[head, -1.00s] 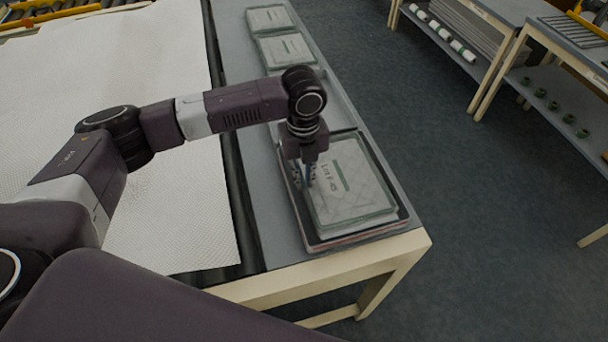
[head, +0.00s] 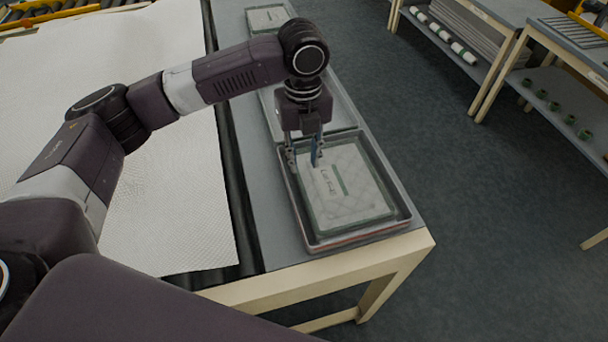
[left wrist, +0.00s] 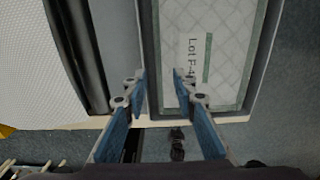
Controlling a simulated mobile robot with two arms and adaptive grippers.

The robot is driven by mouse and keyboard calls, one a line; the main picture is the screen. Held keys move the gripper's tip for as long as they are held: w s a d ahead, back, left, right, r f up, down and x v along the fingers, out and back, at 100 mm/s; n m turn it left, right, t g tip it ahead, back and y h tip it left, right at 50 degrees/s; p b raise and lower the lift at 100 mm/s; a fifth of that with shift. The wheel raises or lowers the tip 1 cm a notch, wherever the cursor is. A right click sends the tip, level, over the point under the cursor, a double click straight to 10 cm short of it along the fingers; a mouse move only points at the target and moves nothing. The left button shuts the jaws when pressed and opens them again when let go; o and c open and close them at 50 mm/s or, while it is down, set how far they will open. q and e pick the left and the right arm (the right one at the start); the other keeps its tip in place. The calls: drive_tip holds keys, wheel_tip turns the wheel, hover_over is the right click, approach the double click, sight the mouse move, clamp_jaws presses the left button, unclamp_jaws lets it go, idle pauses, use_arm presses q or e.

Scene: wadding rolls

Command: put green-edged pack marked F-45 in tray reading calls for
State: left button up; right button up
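The green-edged pack (head: 352,200), a flat quilted pad with a green stripe and "Lot F-4…" lettering, lies flat inside a dark tray (head: 405,212) at the table's near corner. In the left wrist view the pack (left wrist: 230,50) shows at the upper right, and a finger hides the end of its lettering. The tray wall (left wrist: 150,50) runs beside it. My left gripper (head: 303,162) is open and empty above the pack's far left edge, its fingers spread apart (left wrist: 160,95). No tray writing is readable. My right gripper is not in view.
White wadding (head: 170,190) covers the left. Shelves with rolls (head: 440,30) stand across the open floor at right.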

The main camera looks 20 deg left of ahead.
use_arm(q)
wheel_tip(320, 180, up, 6)
drive_tip(key=b, duration=0.1)
idle(0.6)
